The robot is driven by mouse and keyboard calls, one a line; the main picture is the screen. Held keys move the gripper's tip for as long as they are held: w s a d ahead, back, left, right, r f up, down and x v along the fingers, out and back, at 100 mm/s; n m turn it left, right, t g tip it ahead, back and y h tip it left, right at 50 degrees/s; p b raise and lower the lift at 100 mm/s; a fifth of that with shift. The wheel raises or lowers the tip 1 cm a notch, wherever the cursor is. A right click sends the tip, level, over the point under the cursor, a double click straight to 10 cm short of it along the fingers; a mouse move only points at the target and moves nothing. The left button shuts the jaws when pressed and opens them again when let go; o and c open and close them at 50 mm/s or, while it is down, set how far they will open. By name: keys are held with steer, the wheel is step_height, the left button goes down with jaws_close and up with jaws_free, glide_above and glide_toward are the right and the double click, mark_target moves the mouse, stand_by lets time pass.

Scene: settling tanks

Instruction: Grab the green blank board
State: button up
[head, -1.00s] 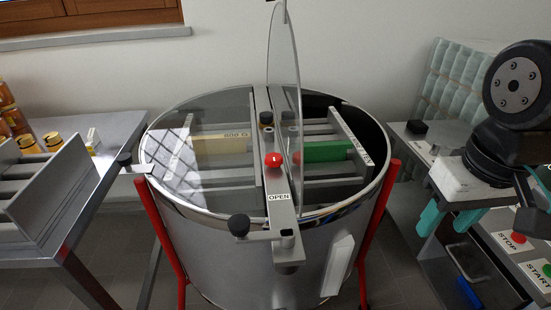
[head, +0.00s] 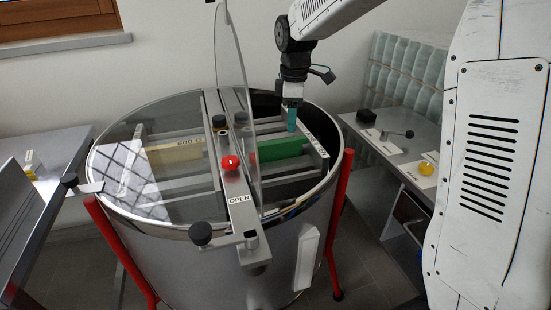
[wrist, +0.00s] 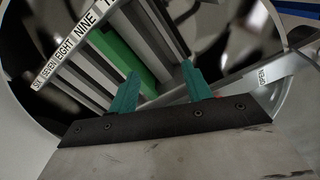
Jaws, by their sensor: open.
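The green blank board (head: 273,149) sits between the rails inside the open right half of the round metal tank (head: 268,256). In the wrist view the green board (wrist: 119,49) shows as a slanted strip beyond the fingers, next to a label strip reading SEVEN EIGHT NINE. My gripper (head: 292,119) is over the open half, near the board's right end, pointing down. In the wrist view its two teal fingers (wrist: 160,85) are spread apart with nothing between them. It is hard to tell how far above the board they are.
A clear upright lid panel (head: 238,100) stands just left of the board. A cream block (head: 177,152) lies under the closed clear left half. A bar with a red knob (head: 231,162) crosses the tank. A side table (head: 402,150) stands at right.

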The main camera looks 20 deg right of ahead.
mark_target(275, 141)
steer(key=w+f+n, duration=0.1)
steer(key=w+f, duration=0.2)
steer(key=f, duration=0.1)
steer(key=w+f+n, duration=0.2)
steer(key=w+f, duration=0.1)
steer(key=w+a+f+n, duration=0.1)
steer(key=w+f, duration=0.3)
steer(key=shift+f, duration=0.3)
steer(key=f, duration=0.5)
steer(key=shift+w+a+f, duration=0.1)
steer(key=shift+w+f, duration=0.1)
steer(key=shift+w, duration=0.2)
jaws_close()
